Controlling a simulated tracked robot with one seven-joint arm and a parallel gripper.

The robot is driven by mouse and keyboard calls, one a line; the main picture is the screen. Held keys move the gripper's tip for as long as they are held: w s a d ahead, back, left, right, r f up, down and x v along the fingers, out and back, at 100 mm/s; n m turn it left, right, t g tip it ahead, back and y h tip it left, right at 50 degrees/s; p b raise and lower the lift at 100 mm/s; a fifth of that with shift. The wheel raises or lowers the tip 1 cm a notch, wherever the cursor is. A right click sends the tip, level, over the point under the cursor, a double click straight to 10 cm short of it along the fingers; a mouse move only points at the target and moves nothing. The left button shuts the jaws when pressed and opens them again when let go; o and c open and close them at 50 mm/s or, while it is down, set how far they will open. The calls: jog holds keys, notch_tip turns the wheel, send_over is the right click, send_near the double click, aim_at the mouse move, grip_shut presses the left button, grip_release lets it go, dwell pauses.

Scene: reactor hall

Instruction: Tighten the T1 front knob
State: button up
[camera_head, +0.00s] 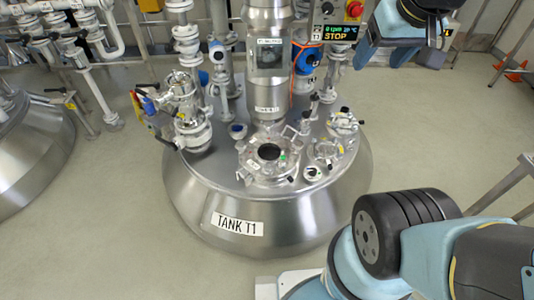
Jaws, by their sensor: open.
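The steel tank T1 (300,220) stands in the middle, with a "TANK T1" label (237,223) on its front. On its lid is a round hatch (270,160) with a dark centre and several small clamps and knobs around its rim. The front knob is too small to tell apart there. Parts of my arm show at the lower right and the top right.
Pipes and valves (187,110) rise from the lid's left side, and a thick steel column (268,60) stands behind the hatch. A control box with a lit "STOP" display (337,33) and red button is at the top. Another tank (30,150) stands at left. The floor in front is clear.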

jog(key=shift+o, duration=0.9)
jog(key=w+a+f+n+g, duration=0.1)
jog(key=w+a+f+n, duration=0.1)
jog(key=w, duration=0.3)
jog(key=w+a+f+n+g+y, duration=0.1)
jog(key=w+a+f+n, duration=0.2)
jog(key=w+f, duration=0.2)
jog(key=shift+w+a, duration=0.25)
jog(key=shift+w, duration=0.25)
jog(key=n+g+h, duration=0.2)
jog(key=n+g, duration=0.1)
jog(key=n, duration=0.7)
send_over(269, 166)
jog(key=s, duration=0.3)
notch_tip(269, 166, down, 24)
jog(key=a+f+n+t+h, duration=0.15)
jog(key=f+n, duration=0.25)
jog(key=f, duration=0.4)
jog(key=a+f+n+h, duration=0.2)
jog(key=a+f+n, duration=0.15)
jog(key=f, duration=0.35)
jog(key=x, duration=1.4)
jog(key=shift+w+a, duration=0.1)
jog(key=shift+w, duration=0.15)
jog(key=shift+c, duration=0.2)
jog(key=c, duration=1)
